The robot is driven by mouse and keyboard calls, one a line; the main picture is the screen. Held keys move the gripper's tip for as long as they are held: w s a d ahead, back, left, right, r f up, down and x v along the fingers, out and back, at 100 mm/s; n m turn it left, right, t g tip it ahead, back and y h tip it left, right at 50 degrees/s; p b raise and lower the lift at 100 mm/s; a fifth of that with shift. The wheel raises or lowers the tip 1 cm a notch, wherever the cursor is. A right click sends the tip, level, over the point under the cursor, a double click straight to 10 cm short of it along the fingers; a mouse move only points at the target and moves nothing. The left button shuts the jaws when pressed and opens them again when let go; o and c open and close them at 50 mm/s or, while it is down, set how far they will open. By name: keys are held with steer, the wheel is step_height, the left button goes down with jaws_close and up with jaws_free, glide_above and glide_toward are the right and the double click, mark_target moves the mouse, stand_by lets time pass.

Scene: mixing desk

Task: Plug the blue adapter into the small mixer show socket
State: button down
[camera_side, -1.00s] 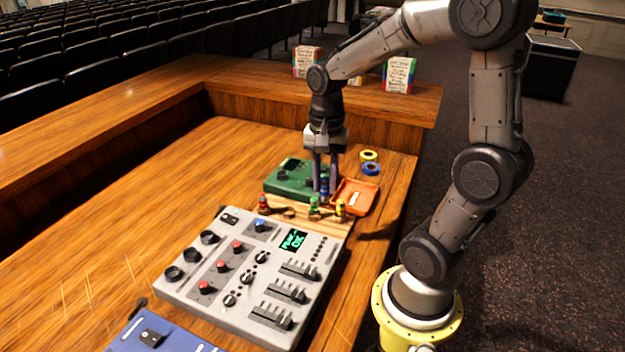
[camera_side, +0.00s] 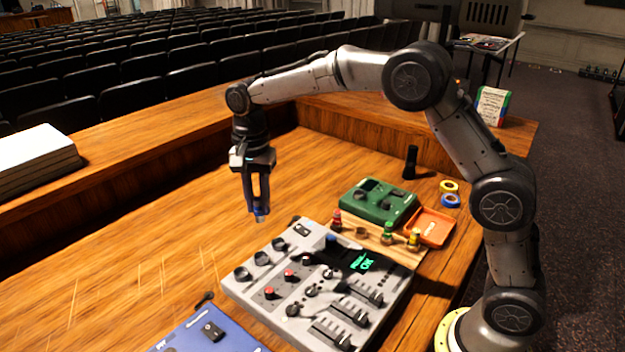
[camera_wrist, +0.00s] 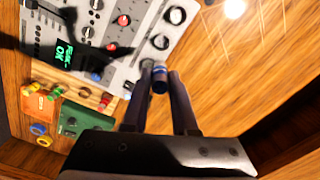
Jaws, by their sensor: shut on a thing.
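My gripper (camera_side: 258,205) is shut on the blue adapter (camera_side: 261,216) and holds it upright in the air, left of the grey mixer's far left corner. The wrist view shows the adapter (camera_wrist: 159,80) between the two fingertips. The grey mixer (camera_side: 285,268) has knobs, sliders and a lit green display reading OK in its lower line. A smaller green mixer-like box (camera_side: 375,203) stands behind it, and part of a blue box (camera_side: 205,335) shows at the front. I cannot tell which socket is the show socket.
A wooden rack (camera_side: 400,245) holds red, green and yellow adapters beside the orange tray (camera_side: 432,226). Yellow tape (camera_side: 449,186) and blue tape (camera_side: 451,201) lie beyond. A black upright object (camera_side: 410,162) stands behind the green box. The desk at left is largely clear.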

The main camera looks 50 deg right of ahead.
steer(key=shift+n, duration=0.8)
steer(key=shift+s+a+f, duration=0.1)
steer(key=shift+a+f, duration=1.1)
steer(key=shift+f, duration=0.35)
steer(key=shift+a+f, duration=1.2)
steer(key=shift+f, duration=0.35)
steer(key=shift+s+a+f, duration=0.1)
steer(key=shift+a+f, duration=1.1)
steer(key=shift+f, duration=0.35)
steer(key=shift+f, duration=0.7)
steer(key=c, duration=1)
jaws_free()
steer(key=shift+r, duration=0.1)
step_height(320, 180, up, 11)
steer(key=shift+f, duration=0.1)
